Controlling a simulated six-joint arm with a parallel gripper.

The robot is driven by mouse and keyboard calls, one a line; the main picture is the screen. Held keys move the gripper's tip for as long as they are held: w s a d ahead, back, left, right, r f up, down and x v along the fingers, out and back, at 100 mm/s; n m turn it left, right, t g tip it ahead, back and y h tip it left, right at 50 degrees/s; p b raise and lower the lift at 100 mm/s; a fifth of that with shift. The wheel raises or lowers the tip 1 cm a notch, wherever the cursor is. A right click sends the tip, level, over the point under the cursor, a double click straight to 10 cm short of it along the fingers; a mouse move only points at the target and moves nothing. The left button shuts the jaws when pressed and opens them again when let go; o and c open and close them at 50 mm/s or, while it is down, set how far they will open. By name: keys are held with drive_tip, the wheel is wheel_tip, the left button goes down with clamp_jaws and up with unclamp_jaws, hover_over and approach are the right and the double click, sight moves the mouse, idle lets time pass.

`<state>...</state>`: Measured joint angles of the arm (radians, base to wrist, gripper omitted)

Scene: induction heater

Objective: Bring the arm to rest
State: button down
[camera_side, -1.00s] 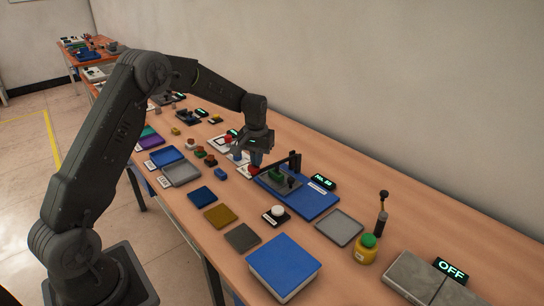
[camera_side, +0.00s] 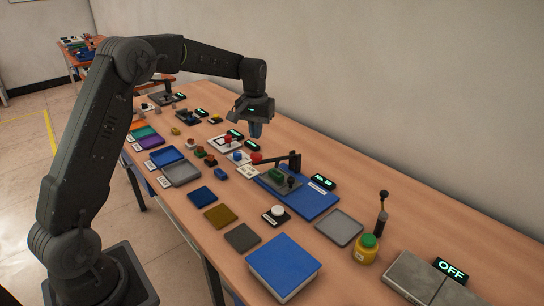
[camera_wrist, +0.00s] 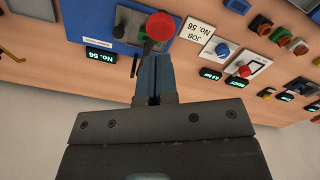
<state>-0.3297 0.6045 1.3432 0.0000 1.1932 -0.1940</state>
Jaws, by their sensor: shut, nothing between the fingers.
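My gripper (camera_side: 255,131) hangs in the air above the table, pointing down, over the far side of the row of devices. Its blue fingers are together and hold nothing; they also show in the wrist view (camera_wrist: 154,100). Below and beside it is the blue station (camera_side: 310,205) with a dark lever ending in a red ball (camera_side: 256,158). In the wrist view the red ball (camera_wrist: 160,27) appears just beyond the fingertips, apart from them as far as the side view shows.
The table (camera_side: 370,190) carries many devices, coloured trays and small blocks. A wall (camera_side: 420,90) runs behind the table. The air above the table is clear.

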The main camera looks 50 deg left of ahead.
drive_tip(key=shift+r, duration=0.95)
drive_tip(key=s+d+r+m+t, duration=0.3)
drive_tip(key=s+d+r, duration=0.7)
drive_tip(key=s, duration=0.2)
drive_tip(key=s+d+f+m+t, duration=0.1)
drive_tip(key=s+d, duration=0.2)
drive_tip(key=s, duration=0.6)
drive_tip(key=s+d+f+m+t, duration=0.1)
drive_tip(key=s+d, duration=0.3)
drive_tip(key=s, duration=0.4)
drive_tip(key=shift+s+f+m+t, duration=0.3)
drive_tip(key=shift+s+f+m, duration=0.1)
drive_tip(key=shift+f+m, duration=0.15)
